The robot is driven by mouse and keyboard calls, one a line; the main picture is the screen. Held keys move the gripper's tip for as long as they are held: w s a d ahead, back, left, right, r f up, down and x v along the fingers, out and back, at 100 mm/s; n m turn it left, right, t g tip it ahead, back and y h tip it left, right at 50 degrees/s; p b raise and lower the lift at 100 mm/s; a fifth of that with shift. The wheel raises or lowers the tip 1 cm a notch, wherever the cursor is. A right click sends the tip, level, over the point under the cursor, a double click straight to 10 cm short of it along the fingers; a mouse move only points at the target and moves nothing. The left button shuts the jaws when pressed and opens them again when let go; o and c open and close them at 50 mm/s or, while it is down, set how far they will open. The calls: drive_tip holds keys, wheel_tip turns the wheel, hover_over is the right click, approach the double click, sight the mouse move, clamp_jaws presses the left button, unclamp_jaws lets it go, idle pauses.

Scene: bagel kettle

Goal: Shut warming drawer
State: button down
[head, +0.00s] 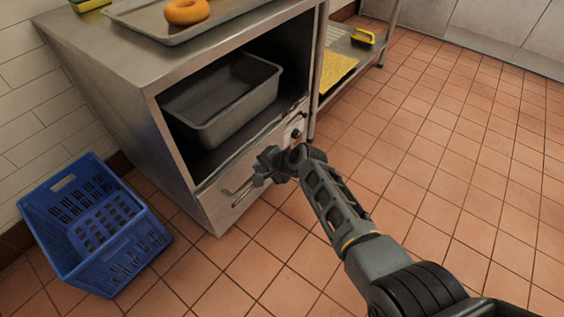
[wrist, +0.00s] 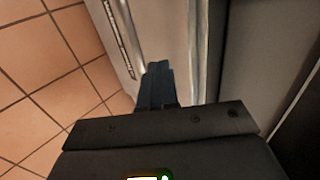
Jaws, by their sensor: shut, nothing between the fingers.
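The warming drawer (head: 245,184) is the steel front panel low in the cabinet, under an open bay, with a bar handle and a dark knob. In the head view its front looks about flush with the cabinet; a small gap cannot be ruled out. My gripper (head: 264,168) is in front of this panel, near its upper part, and hides some of it. In the wrist view my gripper (wrist: 158,84) has its fingers together, empty, pointing at the pale steel front (wrist: 172,35). Whether the fingertips touch the panel is unclear.
A grey pan (head: 222,105) sits in the open bay above the drawer. An orange bagel (head: 187,11) lies on a tray (head: 150,22) on top. A blue crate (head: 95,225) stands on the floor at left. A shelf rack (head: 317,75) stands at right. Tiled floor is clear at right.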

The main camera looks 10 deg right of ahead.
drive_tip(key=p+v, duration=0.4)
drive_tip(key=v, duration=0.5)
drive_tip(key=shift+d+r+p, duration=0.15)
drive_tip(key=shift+d+p, duration=0.05)
drive_tip(key=shift+p, duration=0.1)
drive_tip(key=shift+s, duration=0.1)
